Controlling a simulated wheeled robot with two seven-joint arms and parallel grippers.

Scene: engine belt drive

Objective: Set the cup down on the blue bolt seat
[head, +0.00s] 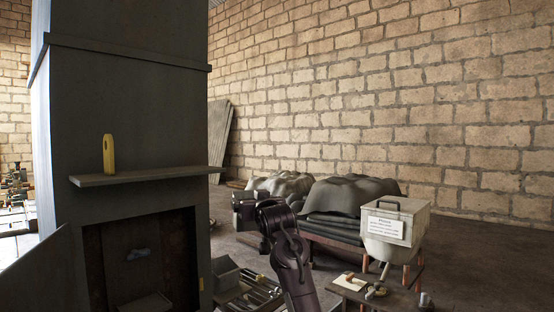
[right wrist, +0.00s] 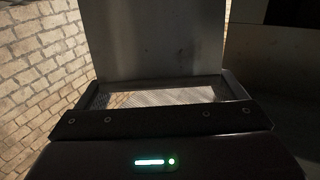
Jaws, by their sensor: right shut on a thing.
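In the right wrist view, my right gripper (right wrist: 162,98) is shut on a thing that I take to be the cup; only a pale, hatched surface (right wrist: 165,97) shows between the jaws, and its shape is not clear. In the head view, my right arm (head: 290,260) rises from the bottom, its dark end (head: 248,212) in front of the covered heaps; its fingertips cannot be made out. A small blue-grey piece (head: 138,254) shows inside the niche of the dark column; I cannot tell whether it is the blue bolt seat. My left gripper is not in view.
A dark column (head: 130,110) fills the left, with a shelf (head: 150,176) bearing an upright yellow thing (head: 109,155). A metal tray (head: 226,275) with tools stands below my arm. A grey box with a label (head: 395,220) and a low table (head: 385,296) stand at right.

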